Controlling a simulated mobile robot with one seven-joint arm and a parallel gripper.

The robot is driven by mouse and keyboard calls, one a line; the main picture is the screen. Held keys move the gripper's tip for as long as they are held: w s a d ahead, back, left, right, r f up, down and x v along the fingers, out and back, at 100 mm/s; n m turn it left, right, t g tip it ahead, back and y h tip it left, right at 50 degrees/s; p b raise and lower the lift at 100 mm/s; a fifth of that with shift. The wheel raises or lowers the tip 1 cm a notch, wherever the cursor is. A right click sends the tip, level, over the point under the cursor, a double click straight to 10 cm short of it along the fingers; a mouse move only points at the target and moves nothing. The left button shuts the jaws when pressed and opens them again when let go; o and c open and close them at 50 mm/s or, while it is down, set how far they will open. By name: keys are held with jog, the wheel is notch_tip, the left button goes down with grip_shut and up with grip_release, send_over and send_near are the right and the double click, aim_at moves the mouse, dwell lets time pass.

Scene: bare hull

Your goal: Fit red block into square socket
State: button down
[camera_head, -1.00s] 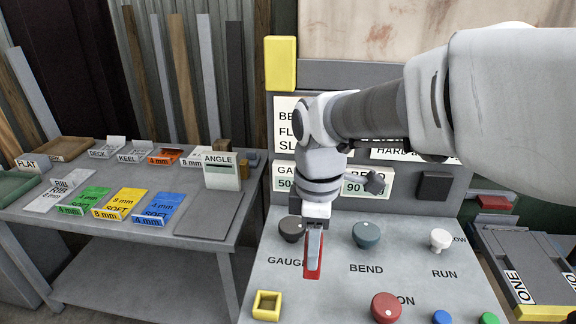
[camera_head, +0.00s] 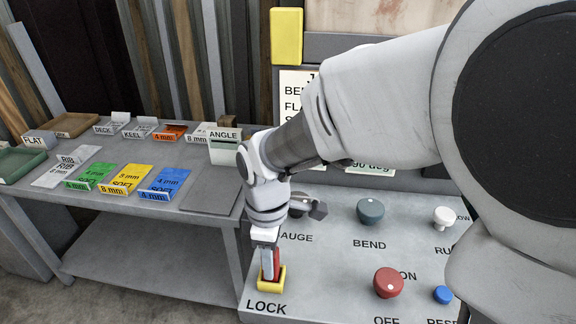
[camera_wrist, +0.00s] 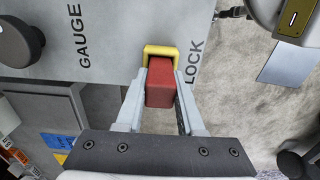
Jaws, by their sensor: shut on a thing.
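My gripper (camera_head: 268,262) points down at the front left corner of the grey control panel. It is shut on the red block (camera_wrist: 159,88), whose sides lie between the two fingers in the wrist view. The square socket (camera_wrist: 160,49) is a yellow frame beside the LOCK label, and it also shows in the head view (camera_head: 262,285). The block's lower end is at the yellow frame and appears within its outline. How deep it sits is hidden by the fingers and the block itself.
On the panel (camera_head: 335,262) are a dark GAUGE knob (camera_wrist: 20,42), a BEND knob (camera_head: 370,211), a white RUN knob (camera_head: 444,217), a red knob (camera_head: 388,282) and a blue button (camera_head: 442,294). A table with labelled coloured plates (camera_head: 128,178) stands left.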

jog(key=shift+f, duration=0.1)
jog(key=c, duration=0.5)
grip_release()
notch_tip(320, 180, up, 12)
jog(key=shift+f+p, duration=0.1)
jog(key=shift+p, duration=0.4)
jog(key=shift+d+r, duration=0.15)
jog(key=shift+r, duration=0.1)
jog(key=s+d+m+t, duration=0.2)
jog(key=d+m, duration=0.3)
jog(key=d, duration=0.1)
jog(key=s+d+r+m+t, duration=0.1)
jog(key=s+d+m, duration=0.2)
jog(key=d+m, duration=0.3)
jog(key=s+d+r+m+t, duration=0.1)
jog(key=s+d+m+t, duration=0.1)
jog(key=d+m, duration=0.4)
jog(key=shift+s+d+t, duration=0.3)
jog(key=shift+s+d, duration=0.3)
jog(key=shift+d, duration=0.3)
